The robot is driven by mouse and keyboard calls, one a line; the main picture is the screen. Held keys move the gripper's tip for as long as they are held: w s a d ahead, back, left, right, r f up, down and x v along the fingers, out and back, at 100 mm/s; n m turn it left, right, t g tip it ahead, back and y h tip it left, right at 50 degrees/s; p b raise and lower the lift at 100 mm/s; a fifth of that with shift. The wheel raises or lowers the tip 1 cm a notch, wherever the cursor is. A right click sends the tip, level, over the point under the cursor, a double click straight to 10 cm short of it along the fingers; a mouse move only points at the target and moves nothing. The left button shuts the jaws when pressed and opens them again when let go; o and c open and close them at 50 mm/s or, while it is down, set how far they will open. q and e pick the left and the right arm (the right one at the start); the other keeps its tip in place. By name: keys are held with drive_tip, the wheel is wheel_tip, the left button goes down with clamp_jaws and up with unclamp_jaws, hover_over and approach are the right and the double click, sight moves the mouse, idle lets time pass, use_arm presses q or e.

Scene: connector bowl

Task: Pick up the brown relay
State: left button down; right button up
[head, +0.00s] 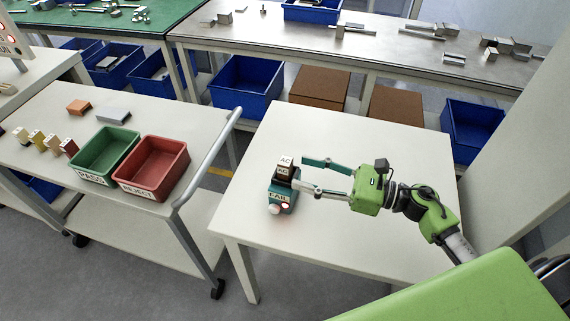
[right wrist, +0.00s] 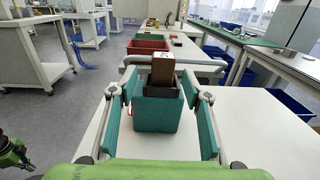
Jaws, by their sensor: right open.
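The brown relay (head: 283,172), a small block with a pale face marked AC, stands upright in the dark socket of a teal tester (head: 281,196) on the white table. The tester shows FAIL and a lit red lamp. In the right wrist view the relay (right wrist: 162,70) rises above the tester (right wrist: 157,113). My right gripper (head: 302,174) is open and empty, its fingers just right of the relay in the head view. In the wrist view, its teal pads flank the tester and relay.
A cart on the left holds a green PASS bin (head: 105,155), a red REJECT bin (head: 155,166) and several small blocks. The cart's grey handle (head: 207,157) rises between cart and table. The white table (head: 390,145) is otherwise clear. Blue bins (head: 245,85) stand behind.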

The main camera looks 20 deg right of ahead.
sight(291, 164)
drive_tip(key=shift+w+a, duration=0.25)
drive_tip(key=p+x, duration=0.2)
drive_tip(key=x, duration=0.3)
drive_tip(key=shift+w+d+p, duration=0.15)
drive_tip(key=shift+d+p, duration=0.05)
drive_tip(key=shift+p, duration=0.1)
drive_tip(key=shift+w+a+f, duration=0.15)
drive_tip(key=shift+a, duration=0.05)
clamp_jaws()
drive_tip(key=shift+r+b, duration=0.35)
drive_tip(key=shift+r, duration=0.4)
drive_tip(key=s+a+r, duration=0.2)
drive_tip(key=s+r, duration=0.3)
drive_tip(key=s, duration=0.1)
drive_tip(key=s+a+r+b, duration=0.1)
drive_tip(key=s+a+r, duration=0.1)
drive_tip(key=s+r, duration=0.4)
drive_tip(key=shift+s+a+r, duration=0.25)
drive_tip(key=shift+s+a, duration=0.15)
drive_tip(key=shift+s, duration=0.25)
